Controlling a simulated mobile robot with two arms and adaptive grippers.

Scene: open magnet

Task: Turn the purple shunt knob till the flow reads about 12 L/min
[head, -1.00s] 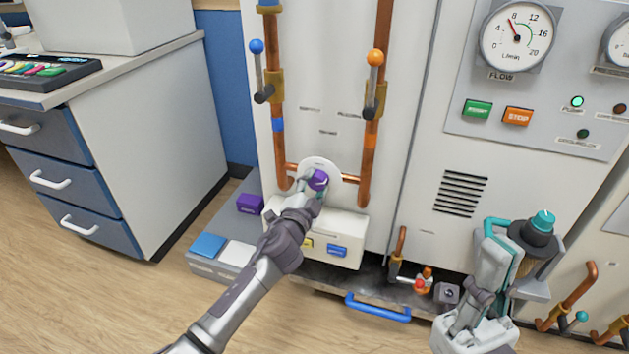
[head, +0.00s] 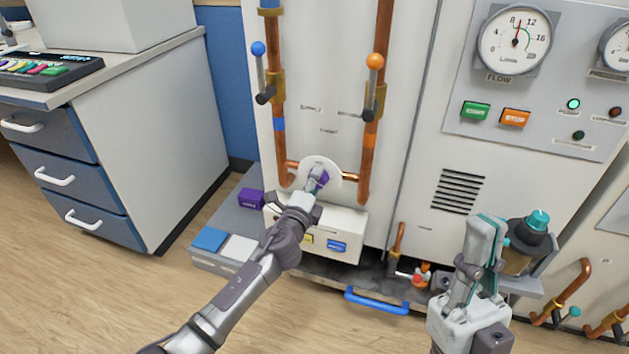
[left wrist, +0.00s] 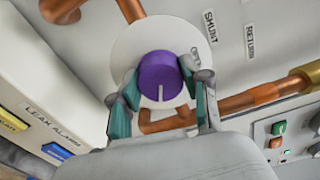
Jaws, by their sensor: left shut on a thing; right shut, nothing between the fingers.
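The purple shunt knob (left wrist: 161,75) sits on a round white plate (left wrist: 187,30) in the left wrist view, its white mark pointing down. My left gripper's teal-padded fingers (left wrist: 160,92) are shut on it from both sides. In the head view my left gripper (head: 316,186) covers most of the knob (head: 323,178). The flow gauge (head: 514,40) at the top right has its red needle just right of the 8, short of 12, at about 9 to 10 L/min. My right gripper (head: 486,225) is shut and empty, pointing up in front of the cabinet.
Copper pipes with a blue-knobbed lever (head: 258,50) and an orange-knobbed lever (head: 375,62) rise above the plate. A white leak alarm box (head: 345,222) stands just below the knob. A teal-capped dark bottle (head: 530,232) is close beside my right gripper.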

